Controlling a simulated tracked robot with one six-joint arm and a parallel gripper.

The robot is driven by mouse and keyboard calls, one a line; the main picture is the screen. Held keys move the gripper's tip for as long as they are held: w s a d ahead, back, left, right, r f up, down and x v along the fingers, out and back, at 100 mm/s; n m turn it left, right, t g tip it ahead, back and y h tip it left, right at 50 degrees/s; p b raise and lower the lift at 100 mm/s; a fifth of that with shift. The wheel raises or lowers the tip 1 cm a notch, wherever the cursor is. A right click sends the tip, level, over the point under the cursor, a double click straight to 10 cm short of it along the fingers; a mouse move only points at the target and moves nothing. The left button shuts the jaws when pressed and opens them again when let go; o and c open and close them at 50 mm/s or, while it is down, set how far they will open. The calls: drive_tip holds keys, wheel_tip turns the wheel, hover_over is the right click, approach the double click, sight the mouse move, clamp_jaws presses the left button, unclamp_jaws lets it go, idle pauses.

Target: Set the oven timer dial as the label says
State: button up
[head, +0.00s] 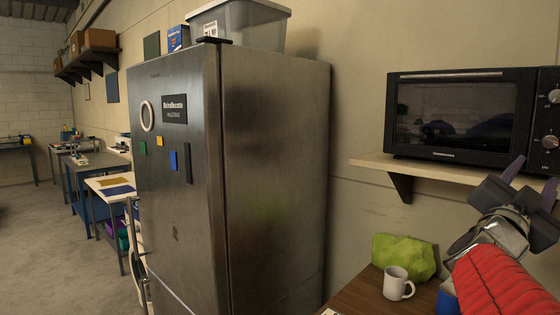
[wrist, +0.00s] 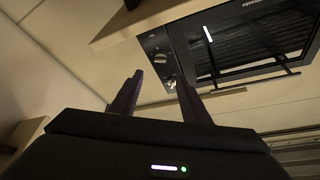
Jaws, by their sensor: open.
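The black oven (head: 455,118) stands on a wall shelf at the right, its dark glass door shut. Its control panel is cut off by the right picture edge, with an upper dial (head: 555,97) and a lower dial (head: 549,142) in view. The panel (wrist: 155,58) also shows in the wrist view, tilted and small. I cannot tell which dial is the timer, or read the settings. My gripper (head: 532,181) is open and empty, apart from the dials and below the panel in the head view. Its two fingers (wrist: 160,78) point toward the panel in the wrist view. I see no readable timer label.
The pale shelf (head: 440,172) juts out under the oven, close to my gripper. A wooden table (head: 365,297) below holds a white mug (head: 398,284) and a green lumpy bag (head: 404,256). A tall steel fridge (head: 275,180) stands left. Open floor lies far left.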

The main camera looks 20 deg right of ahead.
drive_tip(key=w+a+f+n+t+y, duration=0.2)
drive_tip(key=w+a+n+t+y, duration=0.45)
drive_tip(key=w, duration=0.75)
drive_tip(key=w+a+f+n+t+y, duration=0.1)
drive_tip(key=w+a+f+n+y, duration=0.15)
drive_tip(key=a, duration=0.45)
drive_tip(key=w+a+f+n+t+y, duration=0.1)
drive_tip(key=a+f+n+y, duration=0.1)
drive_tip(key=a+f+y, duration=0.3)
drive_tip(key=w+a+f+n+t+y, duration=0.1)
drive_tip(key=w+a+f+n, duration=0.15)
drive_tip(key=a, duration=0.55)
drive_tip(key=s+a+f+n+g+y, duration=0.2)
drive_tip(key=s+a+f+n+y, duration=0.1)
drive_tip(key=a+f, duration=0.4)
drive_tip(key=s+a+f+n+g+y, duration=0.2)
drive_tip(key=s+a+f, duration=0.1)
drive_tip(key=a+f, duration=0.4)
drive_tip(key=s+a+f+n+g, duration=0.1)
drive_tip(key=s+a+f+g, duration=0.1)
drive_tip(key=s, duration=0.4)
drive_tip(key=s+a+f+n+g+y, duration=0.1)
drive_tip(key=s+a+f+n+g, duration=0.1)
drive_tip(key=s+f, duration=0.4)
drive_tip(key=shift+s+a+f+g, duration=0.35)
drive_tip(key=shift+a+f+g, duration=0.4)
drive_tip(key=shift+a, duration=0.2)
